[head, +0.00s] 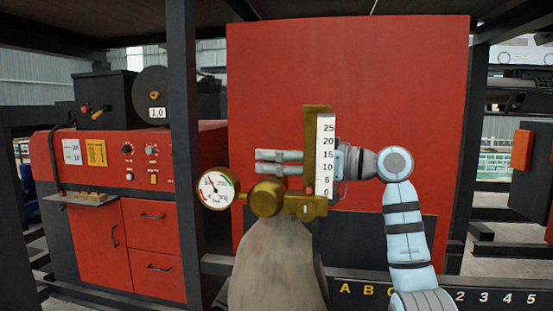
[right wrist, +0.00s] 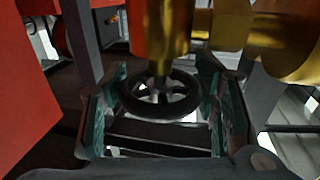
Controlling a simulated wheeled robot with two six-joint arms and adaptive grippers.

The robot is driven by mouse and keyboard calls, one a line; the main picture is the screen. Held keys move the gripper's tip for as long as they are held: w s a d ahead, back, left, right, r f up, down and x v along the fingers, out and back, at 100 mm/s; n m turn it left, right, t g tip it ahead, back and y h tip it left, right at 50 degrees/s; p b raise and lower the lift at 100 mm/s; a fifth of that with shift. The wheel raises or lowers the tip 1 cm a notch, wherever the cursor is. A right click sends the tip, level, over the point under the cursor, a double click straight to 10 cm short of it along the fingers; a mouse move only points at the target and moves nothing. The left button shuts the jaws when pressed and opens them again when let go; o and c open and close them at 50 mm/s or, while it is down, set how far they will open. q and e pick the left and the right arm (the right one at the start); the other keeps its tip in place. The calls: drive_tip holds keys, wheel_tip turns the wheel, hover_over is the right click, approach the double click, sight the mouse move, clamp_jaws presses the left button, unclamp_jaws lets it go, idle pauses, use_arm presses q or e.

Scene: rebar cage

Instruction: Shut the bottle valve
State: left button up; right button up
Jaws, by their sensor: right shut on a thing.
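The grey gas bottle (head: 278,265) stands in the head view with a brass regulator (head: 266,198) on top, a round dial gauge (head: 217,188) at its left and an upright flow scale (head: 325,150). The black valve handwheel (right wrist: 160,97) shows in the right wrist view on the end of a brass stem (right wrist: 165,40). My right gripper (head: 262,162) reaches in from the right behind the flow scale, its fingertips showing left of it. In the right wrist view its pads (right wrist: 162,85) are on both sides of the handwheel, closed on it. In the head view the handwheel is hidden. My left gripper is not in view.
A large red panel (head: 400,80) stands behind the bottle. A dark post (head: 183,120) rises to its left. A red cabinet (head: 100,240) with dials and drawers is at the left. A lettered dark rail (head: 500,297) runs along the lower right.

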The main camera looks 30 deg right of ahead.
drive_tip(key=shift+m+t+h, duration=0.7)
drive_tip(key=shift+h, duration=0.1)
drive_tip(key=o, duration=1)
drive_tip(key=shift+o, duration=0.8)
drive_tip(key=shift+w+a, duration=0.1)
drive_tip(key=shift+w, duration=0.05)
wheel_tip(320, 180, up, 10)
drive_tip(key=shift+a+f, duration=0.1)
drive_tip(key=shift+a, duration=0.05)
